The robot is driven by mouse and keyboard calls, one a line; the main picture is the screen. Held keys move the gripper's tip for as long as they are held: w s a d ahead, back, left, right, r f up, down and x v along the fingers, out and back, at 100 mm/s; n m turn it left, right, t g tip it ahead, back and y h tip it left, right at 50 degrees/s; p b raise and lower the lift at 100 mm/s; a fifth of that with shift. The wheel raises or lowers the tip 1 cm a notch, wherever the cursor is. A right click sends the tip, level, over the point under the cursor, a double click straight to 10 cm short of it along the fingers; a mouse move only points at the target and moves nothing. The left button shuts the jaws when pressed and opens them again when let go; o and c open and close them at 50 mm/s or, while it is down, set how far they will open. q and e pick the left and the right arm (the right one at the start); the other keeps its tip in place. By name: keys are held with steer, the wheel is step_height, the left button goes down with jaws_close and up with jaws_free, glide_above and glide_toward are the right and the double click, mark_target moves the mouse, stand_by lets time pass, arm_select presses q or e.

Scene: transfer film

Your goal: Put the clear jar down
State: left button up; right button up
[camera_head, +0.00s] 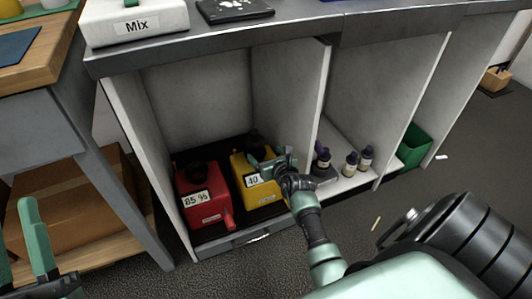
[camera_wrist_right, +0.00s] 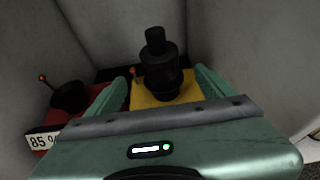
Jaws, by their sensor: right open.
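I see no clear jar in either view. My right gripper (camera_head: 268,160) is open at the yellow can (camera_head: 262,193), inside the left cupboard bay. In the right wrist view its green fingers (camera_wrist_right: 160,92) are spread to either side of the yellow can's (camera_wrist_right: 188,95) black cap (camera_wrist_right: 160,70), with nothing held. I cannot tell whether the fingers touch the can. My left gripper (camera_head: 20,245) is at the lower left edge of the head view, its green fingers apart and nothing seen between them.
A red can (camera_head: 204,196) marked 85 % stands left of the yellow one. Small dark-capped bottles (camera_head: 351,162) stand in the middle bay. A green bin (camera_head: 413,146) is further right. A white Mix box (camera_head: 134,22) and a dark device (camera_head: 234,9) sit on the counter.

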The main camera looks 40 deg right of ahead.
steer(key=s+a+r+m+t+y, duration=0.25)
steer(key=a+r+m+y, duration=0.2)
steer(key=a+r, duration=0.55)
steer(key=s+a+r+m+t+y, duration=0.2)
steer(key=a+r+m+t+y, duration=0.25)
steer(key=a+r, duration=0.6)
steer(key=s+a+r+m+t, duration=0.2)
steer(key=s+a+r+m, duration=0.1)
steer(key=s+r+m, duration=0.3)
steer(key=s+a+r+m+t, duration=0.2)
steer(key=s+a+r+m, duration=0.2)
steer(key=m, duration=1.1)
steer(key=s+r, duration=0.3)
steer(key=r, duration=0.2)
steer(key=shift+s+r+y, duration=0.15)
steer(key=shift+r+y, duration=0.15)
steer(key=shift+r, duration=0.1)
